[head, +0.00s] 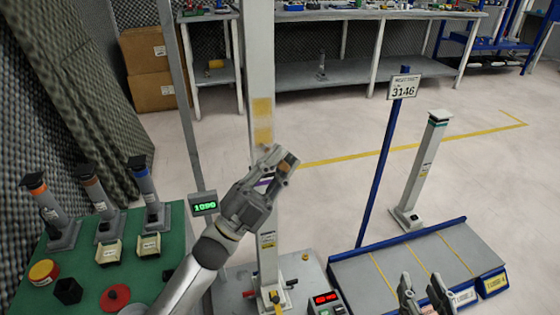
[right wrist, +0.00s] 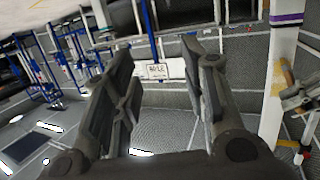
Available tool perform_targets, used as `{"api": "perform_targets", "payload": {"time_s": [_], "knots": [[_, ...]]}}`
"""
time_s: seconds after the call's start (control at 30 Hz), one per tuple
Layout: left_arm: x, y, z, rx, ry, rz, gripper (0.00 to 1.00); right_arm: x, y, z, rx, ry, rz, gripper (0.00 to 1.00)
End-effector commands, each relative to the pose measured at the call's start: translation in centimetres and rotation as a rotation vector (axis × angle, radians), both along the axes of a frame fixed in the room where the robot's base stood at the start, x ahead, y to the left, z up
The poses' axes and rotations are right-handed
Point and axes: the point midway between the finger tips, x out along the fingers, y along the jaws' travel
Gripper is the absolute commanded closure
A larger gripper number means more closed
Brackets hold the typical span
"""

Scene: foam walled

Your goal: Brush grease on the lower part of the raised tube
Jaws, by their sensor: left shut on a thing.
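The raised tube (head: 262,60) is a pale upright post in the middle of the head view, with a yellowish band (head: 262,118) on its face and a purple ring (head: 264,183). My left gripper (head: 278,165) is in front of it, just below the yellowish band, shut on a brush (head: 288,160) of which only a small brown part shows. Bristles, and whether they touch the tube, cannot be made out. The tube also shows at the right of the right wrist view (right wrist: 282,50). My right gripper (head: 425,299) is open and empty, low at the right.
A green mat (head: 180,225) at the left holds capped posts, two small bins, a yellow tin (head: 43,272) and a red disc (head: 115,297). A blue sign pole (head: 380,170) and grey sloped rack (head: 390,262) stand at the right.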

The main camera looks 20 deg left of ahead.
Motion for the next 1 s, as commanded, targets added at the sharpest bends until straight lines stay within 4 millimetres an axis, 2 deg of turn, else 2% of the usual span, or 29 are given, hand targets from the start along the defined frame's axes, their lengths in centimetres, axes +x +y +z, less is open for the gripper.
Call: {"api": "perform_targets", "payload": {"time_s": [0.7,1.0], "knots": [[-4.2,-2.9,0.1,0.000,-0.002,-0.003,1.00,-3.3,-1.8,-5.8,-0.082,0.344,-0.023,0.60],[-5.0,-3.3,0.1,0.000,-0.003,-0.002,1.00,-4.1,-2.1,-6.8,-0.096,0.401,-0.027,0.60]]}}
